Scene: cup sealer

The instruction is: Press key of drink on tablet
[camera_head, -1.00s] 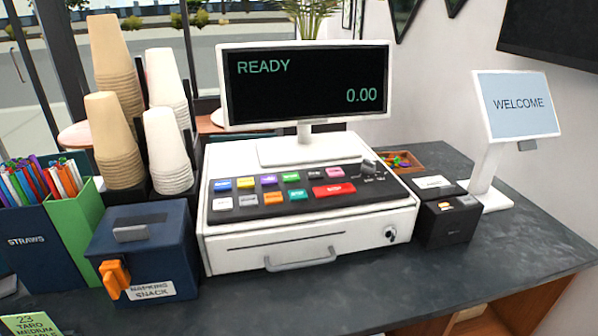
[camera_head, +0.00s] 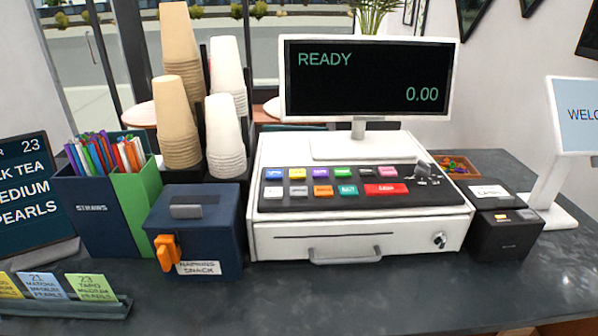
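A cash register (camera_head: 300,240) stands on the dark counter, with a screen (camera_head: 367,78) reading READY and 0.00. Its sloped keypad (camera_head: 340,203) holds several coloured keys, including a wide red key (camera_head: 386,189); the key labels are too small to read. A white tablet-like display (camera_head: 579,115) reading WELCOME, cut off by the right edge, stands to the right. A dark order sign (camera_head: 25,190) at the left edge shows 23, MILK TEA, MEDIUM and PEARLS in part. Neither of my grippers is in view.
Cup stacks (camera_head: 178,120), a straw holder (camera_head: 95,215), and a navy napkin box (camera_head: 205,235) stand left of the register. A small black printer-like box (camera_head: 505,240) stands right. Order cards (camera_head: 45,286) sit at front left. The counter (camera_head: 350,300) in front of the register is clear.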

